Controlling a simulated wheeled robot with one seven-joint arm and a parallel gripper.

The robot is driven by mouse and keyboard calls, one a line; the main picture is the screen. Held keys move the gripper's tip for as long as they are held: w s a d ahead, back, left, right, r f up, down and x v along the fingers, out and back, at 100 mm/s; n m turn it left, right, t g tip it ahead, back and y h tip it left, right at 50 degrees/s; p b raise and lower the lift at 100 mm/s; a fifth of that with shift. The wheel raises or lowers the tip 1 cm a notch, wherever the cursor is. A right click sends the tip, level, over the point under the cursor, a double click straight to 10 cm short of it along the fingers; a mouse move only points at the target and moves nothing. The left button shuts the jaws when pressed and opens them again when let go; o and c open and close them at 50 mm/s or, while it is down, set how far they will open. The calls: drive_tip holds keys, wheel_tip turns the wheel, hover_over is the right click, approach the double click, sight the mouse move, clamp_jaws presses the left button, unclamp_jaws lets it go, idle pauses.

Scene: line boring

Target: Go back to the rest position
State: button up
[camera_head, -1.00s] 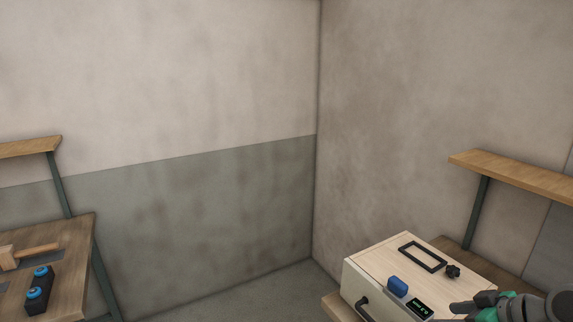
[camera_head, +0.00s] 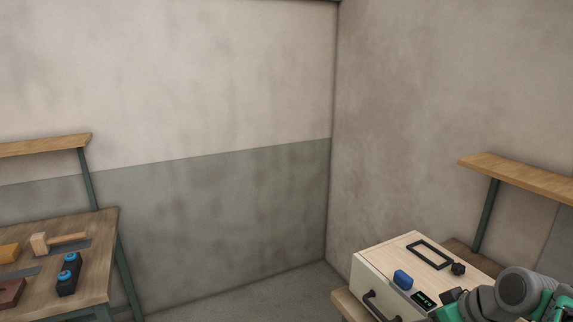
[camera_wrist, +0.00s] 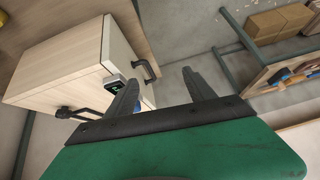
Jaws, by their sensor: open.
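My gripper (camera_wrist: 160,92) is open, with its two dark fingers apart and nothing between them in the wrist view. In the head view my arm shows at the lower right, close to the front right of a pale wooden cabinet (camera_head: 372,276). The fingertips are hard to make out there. The cabinet also shows in the wrist view (camera_wrist: 60,65), beyond the left finger. Its dark handle (camera_head: 382,306) is on the front face.
A small display (camera_head: 424,299) sits at the cabinet's edge. A wooden shelf (camera_head: 515,175) is above, at right. The floor (camera_head: 240,300) between is clear.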

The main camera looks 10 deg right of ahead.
drive_tip(key=s+a+m+g+h, duration=0.1)
drive_tip(key=s+a, duration=0.1)
drive_tip(key=a, duration=0.8)
drive_tip(key=s+a+f+m+g+h, duration=0.1)
drive_tip(key=s+a+m, duration=0.1)
drive_tip(key=a, duration=0.8)
drive_tip(key=shift+s+a+f+h, duration=0.2)
drive_tip(key=shift+s+h, duration=0.1)
drive_tip(key=shift+s, duration=0.1)
